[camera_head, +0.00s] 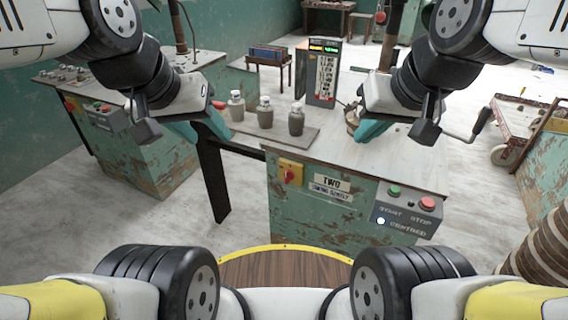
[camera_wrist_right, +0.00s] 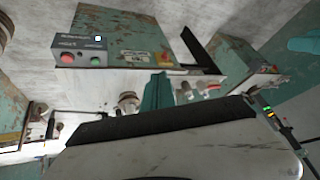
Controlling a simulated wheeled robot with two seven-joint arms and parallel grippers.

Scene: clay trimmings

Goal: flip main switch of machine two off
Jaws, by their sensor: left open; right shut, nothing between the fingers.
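Machine two (camera_head: 330,205) is a worn green cabinet with a pale top and a "TWO" label, in the middle of the head view. Its main switch (camera_head: 290,173) is a red knob on a yellow plate, at the upper left of the front. My left gripper (camera_head: 203,126) is open and empty, up and left of the switch and apart from it. My right gripper (camera_head: 372,129) is shut and empty above the right part of the top. Its teal fingers (camera_wrist_right: 157,92) show in the right wrist view, where machine two's grey button box (camera_wrist_right: 98,50) appears upside down.
The button box (camera_head: 408,211) carries a green start button, a red stop button and a lit white lamp. Several capped bottles (camera_head: 265,112) stand on a board on the top, with a display unit (camera_head: 323,72) behind. Another green machine (camera_head: 135,150) stands left; a cart (camera_head: 535,140) stands right.

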